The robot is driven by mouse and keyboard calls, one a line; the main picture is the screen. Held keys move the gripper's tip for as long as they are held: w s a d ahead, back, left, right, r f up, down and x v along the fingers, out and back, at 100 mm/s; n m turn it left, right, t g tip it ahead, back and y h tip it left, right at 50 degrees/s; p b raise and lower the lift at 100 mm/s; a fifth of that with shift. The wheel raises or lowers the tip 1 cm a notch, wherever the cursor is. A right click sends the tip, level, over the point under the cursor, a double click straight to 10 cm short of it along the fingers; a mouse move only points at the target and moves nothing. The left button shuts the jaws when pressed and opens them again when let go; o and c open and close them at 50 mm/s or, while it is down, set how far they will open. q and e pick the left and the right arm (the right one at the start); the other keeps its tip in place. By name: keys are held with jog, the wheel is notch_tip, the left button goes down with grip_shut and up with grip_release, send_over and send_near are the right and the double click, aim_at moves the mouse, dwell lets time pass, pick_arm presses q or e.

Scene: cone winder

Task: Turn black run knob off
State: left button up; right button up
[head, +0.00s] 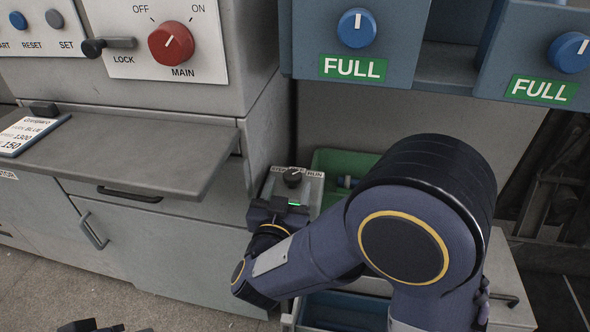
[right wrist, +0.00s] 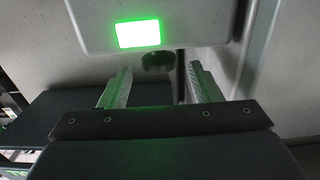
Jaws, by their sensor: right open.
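The black run knob (head: 293,177) sits on top of a small grey box (head: 312,190) in the head view, beside a label reading RUN. A small green light shows on the box just in front of the knob. My right gripper (head: 279,207) is at the box's near side, close to the knob, and its fingers are hard to make out there. In the right wrist view my right gripper (right wrist: 160,80) is open, with a dark round shape (right wrist: 158,62) beyond and between its fingertips. I cannot tell if it touches anything. A dark tip at the bottom left looks like my left gripper (head: 90,326).
A grey shelf (head: 130,150) juts out left of the box. A red MAIN knob (head: 171,41) and blue FULL knobs (head: 357,28) are above. A green bin (head: 340,165) stands behind the box. My right arm hides much of the area on the right.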

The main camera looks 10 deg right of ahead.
aim_at(294, 170)
jog(key=b+x, duration=0.1)
jog(key=x, duration=0.5)
jog(key=shift+w+d, duration=0.1)
jog(key=shift+w, duration=0.05)
jog(key=shift+c, duration=0.4)
